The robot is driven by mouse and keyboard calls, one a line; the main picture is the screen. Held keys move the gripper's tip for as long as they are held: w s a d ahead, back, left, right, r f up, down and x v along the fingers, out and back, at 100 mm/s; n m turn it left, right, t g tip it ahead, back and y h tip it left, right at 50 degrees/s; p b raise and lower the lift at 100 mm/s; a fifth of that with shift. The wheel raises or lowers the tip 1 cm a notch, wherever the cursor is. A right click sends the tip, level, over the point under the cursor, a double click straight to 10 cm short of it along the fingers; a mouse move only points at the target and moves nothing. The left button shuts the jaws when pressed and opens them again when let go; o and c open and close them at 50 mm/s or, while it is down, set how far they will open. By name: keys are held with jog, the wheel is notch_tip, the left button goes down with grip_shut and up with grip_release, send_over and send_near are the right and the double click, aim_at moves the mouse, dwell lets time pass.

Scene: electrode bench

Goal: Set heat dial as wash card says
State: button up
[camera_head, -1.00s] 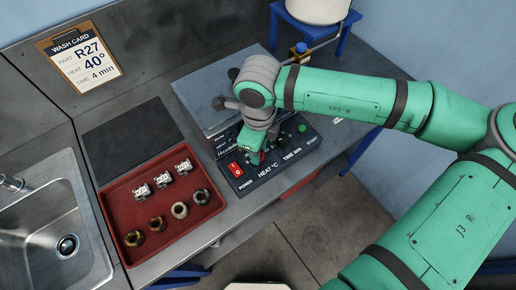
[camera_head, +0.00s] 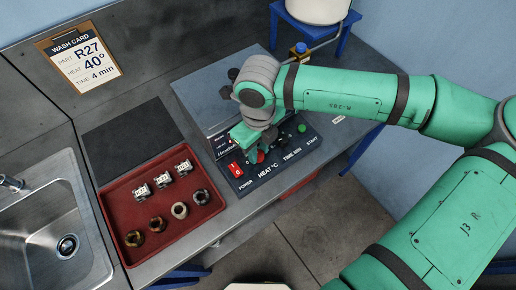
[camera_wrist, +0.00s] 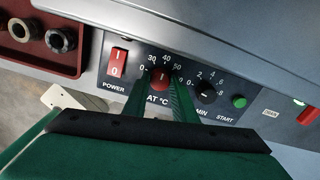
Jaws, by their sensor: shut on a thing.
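The wash card (camera_head: 80,63) on the back wall reads part R27, heat 40°, time 4 min. The red heat dial (camera_wrist: 160,77) sits on the dark control panel (camera_wrist: 133,52) of the washer, with printed numbers including 30 and 40 around it. My gripper (camera_wrist: 160,88) is shut on the dial, one green finger on each side.
Left of the dial is the red power switch (camera_wrist: 118,62). Right of it are the black time dial (camera_wrist: 205,92) and green start button (camera_wrist: 239,101). A red tray (camera_head: 116,217) with several metal parts lies left of the washer, beside a sink (camera_head: 40,215).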

aim_at(259, 154)
jog(key=shift+d, duration=0.1)
jog(key=o, duration=1)
jog(key=shift+o, duration=0.2)
notch_tip(259, 154, up, 11)
jog(key=shift+f, duration=0.15)
